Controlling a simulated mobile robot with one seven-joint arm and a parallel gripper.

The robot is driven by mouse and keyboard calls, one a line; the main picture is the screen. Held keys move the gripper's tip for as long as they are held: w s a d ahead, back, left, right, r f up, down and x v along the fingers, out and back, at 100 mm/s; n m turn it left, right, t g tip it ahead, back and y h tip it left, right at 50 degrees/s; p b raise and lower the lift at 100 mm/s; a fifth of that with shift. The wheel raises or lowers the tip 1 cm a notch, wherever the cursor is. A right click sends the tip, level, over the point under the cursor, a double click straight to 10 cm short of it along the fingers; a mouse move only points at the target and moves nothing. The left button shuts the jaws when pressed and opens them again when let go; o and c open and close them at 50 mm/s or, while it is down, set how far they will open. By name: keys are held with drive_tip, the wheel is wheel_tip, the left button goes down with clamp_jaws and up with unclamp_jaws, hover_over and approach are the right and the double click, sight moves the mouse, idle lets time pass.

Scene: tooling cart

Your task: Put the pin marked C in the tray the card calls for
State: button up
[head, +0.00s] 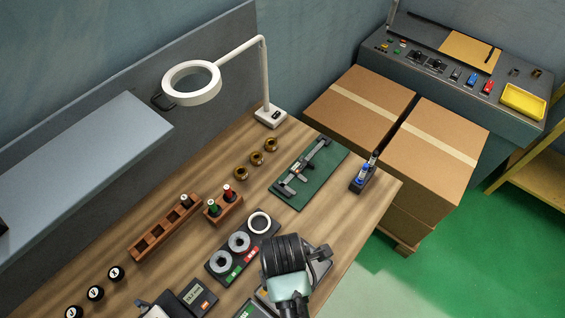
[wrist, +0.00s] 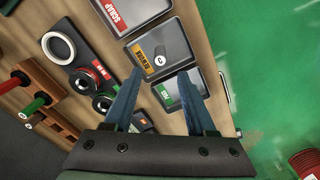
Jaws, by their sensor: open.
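In the wrist view, a black pin with a white marked cap (wrist: 160,60) is in the orange-labelled REWORK tray (wrist: 143,50); its letter is too small to read. My gripper (wrist: 160,76) is open, its two fingers apart over that tray, with nothing between them. The red-labelled SCRAP tray (wrist: 150,7) lies above it in the picture and the green-labelled PASS tray (wrist: 201,80) lower right. In the head view my arm hides most of the trays. Three white-capped pins (head: 95,293) stand at the lower left; another (head: 186,200) is in a wooden rack (head: 150,240). I cannot make out the card.
A ring-gauge holder (head: 215,268) and a wooden block with red and green handles (head: 223,208) are beside my arm. A green mat with a caliper (head: 308,172), brass bushings (head: 256,158) and a ring lamp (head: 192,83) are farther back. The bench edge is close on the right.

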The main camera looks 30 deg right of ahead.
drive_tip(key=shift+r, duration=2.15)
drive_tip(key=w+a+r+m+t+h, duration=0.1)
drive_tip(key=w+r+m+t, duration=0.4)
drive_tip(key=w+r, duration=0.75)
drive_tip(key=w+r+m+t+h, duration=0.1)
drive_tip(key=w+r+m+t, duration=0.1)
drive_tip(key=w+r+t, duration=1.05)
drive_tip(key=s+a+r+m+t, duration=0.2)
drive_tip(key=a+r, duration=0.1)
drive_tip(key=r, duration=1.1)
drive_tip(key=s+a+r+m+t, duration=0.2)
drive_tip(key=s+r+m, duration=0.1)
drive_tip(key=r, duration=1.1)
drive_tip(key=s+a+r+m+t+y, duration=0.1)
drive_tip(key=s+a+r+m+t, duration=0.2)
drive_tip(key=s+r+t, duration=0.3)
drive_tip(key=s+r, duration=0.3)
drive_tip(key=r, duration=0.4)
drive_tip(key=shift+a+r+y, duration=0.15)
drive_tip(key=shift+r+y, duration=0.15)
drive_tip(key=shift+r, duration=0.1)
